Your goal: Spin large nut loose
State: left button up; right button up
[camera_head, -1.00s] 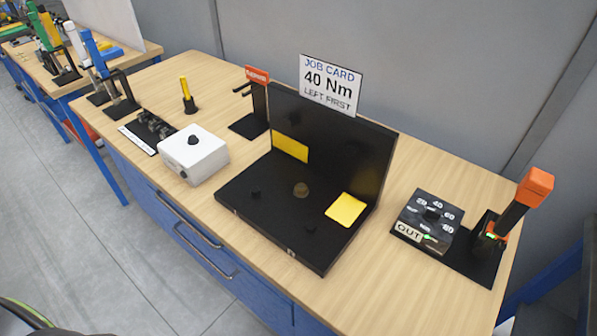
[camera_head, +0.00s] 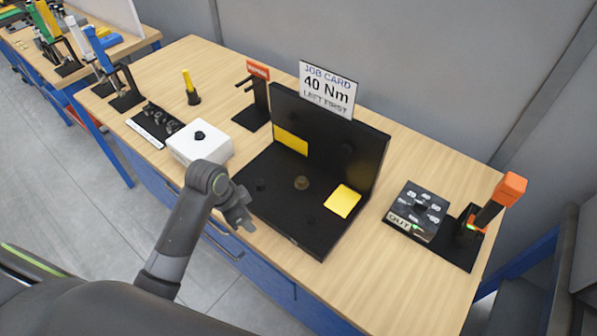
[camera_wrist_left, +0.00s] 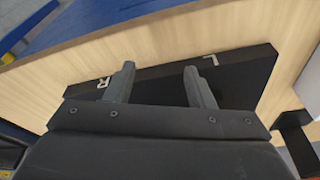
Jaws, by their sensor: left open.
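My left gripper (camera_head: 243,222) is at the fixture's front left edge in the head view, apart from the nut. In the left wrist view its two fingers (camera_wrist_left: 160,84) are spread and empty in front of the fixture's black edge (camera_wrist_left: 150,88), which bears the letters R and L. The nut is not visible in that view. My right gripper is not in view.
A white box (camera_head: 213,146) with a black knob stands left of the fixture. A job card (camera_head: 328,88) reads 40 Nm, left first. Bare wooden bench (camera_head: 345,280) lies in front.

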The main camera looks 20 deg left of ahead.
pick_arm(q)
jog(key=w+r+m+h, duration=0.1)
jog(key=w+r+m, duration=0.35)
jog(key=w, duration=0.45)
jog(key=m+g+h, duration=0.2)
jog(key=m, duration=0.1)
send_near(301, 180)
jog(key=p+x, duration=0.3)
jog(key=x, duration=0.3)
jog(key=shift+d+f+p, duration=0.15)
jog(key=shift+f+p, duration=0.15)
jog(key=shift+f, duration=0.1)
jog(key=shift+d+f, duration=0.25)
jog(key=shift+f, duration=0.4)
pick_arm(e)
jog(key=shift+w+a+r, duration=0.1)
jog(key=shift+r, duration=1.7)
pick_arm(q)
jog(key=c, duration=1)
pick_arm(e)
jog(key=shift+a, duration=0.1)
pick_arm(q)
jog(key=shift+t, duration=0.3)
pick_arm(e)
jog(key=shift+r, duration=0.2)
